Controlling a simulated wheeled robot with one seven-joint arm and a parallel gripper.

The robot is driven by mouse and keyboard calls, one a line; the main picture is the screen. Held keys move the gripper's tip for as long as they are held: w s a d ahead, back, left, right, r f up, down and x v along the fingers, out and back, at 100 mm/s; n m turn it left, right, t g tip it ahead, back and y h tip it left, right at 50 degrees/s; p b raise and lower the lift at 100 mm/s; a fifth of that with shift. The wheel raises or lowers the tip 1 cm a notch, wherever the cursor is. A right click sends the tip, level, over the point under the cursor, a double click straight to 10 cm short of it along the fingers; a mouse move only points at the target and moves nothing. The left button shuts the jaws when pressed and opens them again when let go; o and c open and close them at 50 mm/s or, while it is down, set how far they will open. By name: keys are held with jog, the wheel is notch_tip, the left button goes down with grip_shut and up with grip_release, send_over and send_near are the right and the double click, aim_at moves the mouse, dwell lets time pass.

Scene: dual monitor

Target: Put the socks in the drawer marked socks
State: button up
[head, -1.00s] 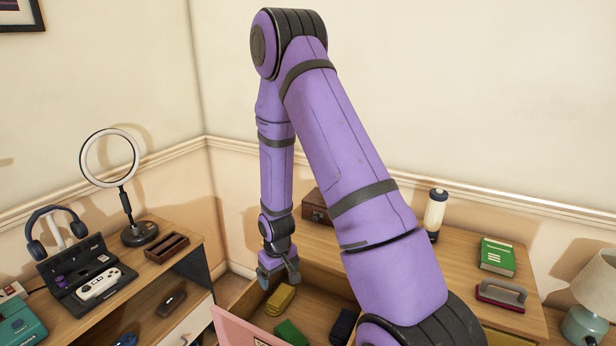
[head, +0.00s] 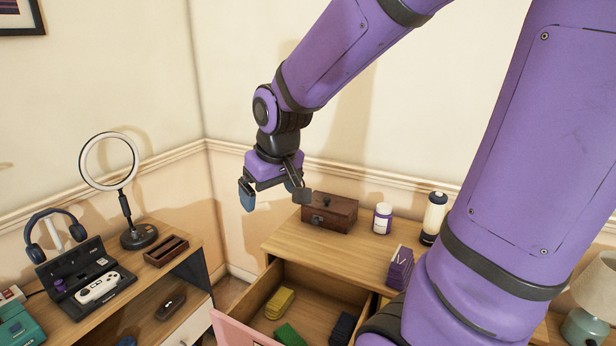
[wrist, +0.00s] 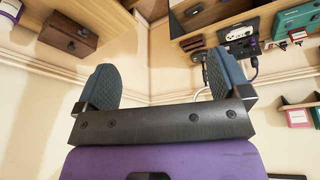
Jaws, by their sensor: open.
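A drawer with a pink front (head: 236,331) is open in the dresser at the bottom centre of the head view. Inside lie a yellow folded bundle (head: 280,303), a green bundle (head: 290,335) and a dark bundle (head: 342,329) that look like folded socks. A label on the pink front is cut off by the picture's edge and unreadable. My gripper (head: 273,198) is raised above and behind the drawer, left of the wooden box. It is open and empty; the wrist view also shows its blue pads (wrist: 165,78) apart with nothing between them.
The dresser top (head: 330,250) holds a wooden box (head: 330,213), a white jar (head: 382,218), a bottle (head: 434,218) and a purple striped item (head: 401,268). A left desk holds a ring light (head: 138,235), headphones (head: 54,235) and a controller (head: 98,288).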

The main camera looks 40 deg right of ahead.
jog(key=s+a+r, duration=0.1)
jog(key=s+r, duration=0.3)
jog(key=s, duration=0.3)
jog(key=s+a+r+t, duration=0.1)
jog(key=s+r, duration=0.3)
jog(key=s, duration=0.2)
jog(key=shift+s+a+r, duration=0.2)
jog(key=shift+s+a, duration=0.2)
jog(key=shift+c, duration=0.4)
